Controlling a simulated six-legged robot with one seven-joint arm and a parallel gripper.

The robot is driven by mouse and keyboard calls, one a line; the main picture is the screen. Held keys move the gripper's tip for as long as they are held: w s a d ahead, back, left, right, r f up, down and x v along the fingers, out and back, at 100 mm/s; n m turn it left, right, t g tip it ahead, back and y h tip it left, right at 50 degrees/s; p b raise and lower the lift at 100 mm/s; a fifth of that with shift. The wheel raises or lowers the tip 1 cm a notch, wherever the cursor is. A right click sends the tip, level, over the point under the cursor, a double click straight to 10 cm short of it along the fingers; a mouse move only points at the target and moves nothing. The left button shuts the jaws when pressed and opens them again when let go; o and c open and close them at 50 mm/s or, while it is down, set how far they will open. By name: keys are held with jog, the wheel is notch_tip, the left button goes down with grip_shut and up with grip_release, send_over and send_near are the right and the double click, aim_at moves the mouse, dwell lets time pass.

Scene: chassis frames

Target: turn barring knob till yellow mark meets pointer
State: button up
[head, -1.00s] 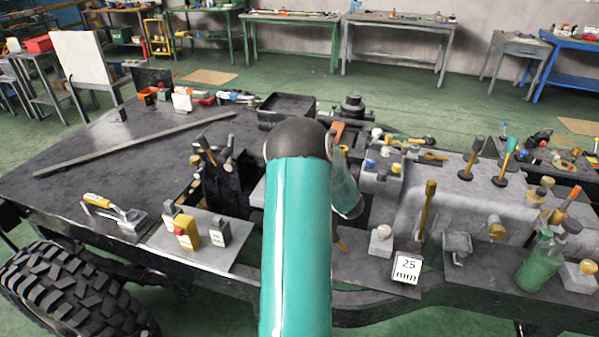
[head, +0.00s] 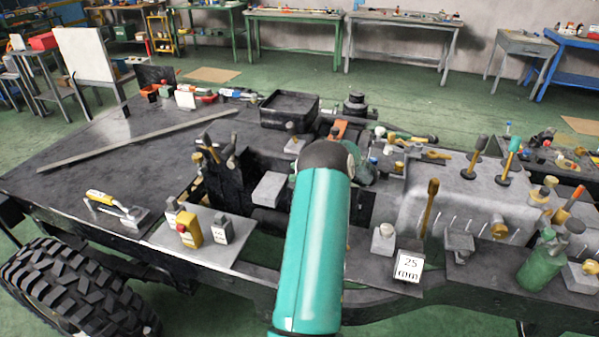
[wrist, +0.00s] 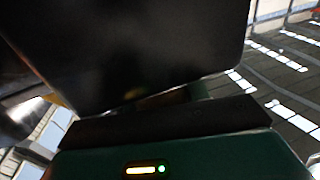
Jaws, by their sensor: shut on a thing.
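My gripper (wrist: 165,118) shows in the wrist view as a dark bar above a teal housing with a small lit strip. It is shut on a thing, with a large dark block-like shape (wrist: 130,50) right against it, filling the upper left. I cannot tell whether this shape is the barring knob's part. In the head view my teal arm reaches over the middle of the chassis and hides my gripper. I cannot make out the barring knob, its yellow mark or the pointer in either view.
The dark chassis deck (head: 110,150) carries a long bar (head: 135,143). A yellow block (head: 190,232) stands on a plate at left front. A 25 mm sign (head: 408,266), a lever (head: 428,207) and a green bottle (head: 543,262) stand at right. A black tray (head: 289,110) lies behind.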

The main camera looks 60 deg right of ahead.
jog(key=shift+y, duration=0.3)
jog(key=o, duration=1)
jog(key=shift+r, duration=0.6)
jog(key=r, duration=0.2)
jog(key=shift+a+r, duration=0.3)
jog(key=shift+r, duration=0.1)
jog(key=s+a+r, duration=0.2)
jog(key=a+r, duration=0.1)
jog(key=a, duration=0.1)
jog(key=s+a+r, duration=0.2)
jog(key=a+r, duration=0.1)
jog(key=a, duration=0.1)
jog(key=s+a+r, duration=0.2)
jog(key=a+r, duration=0.1)
jog(key=a, duration=0.1)
jog(key=shift+s, duration=0.3)
jog(key=shift+d, duration=0.1)
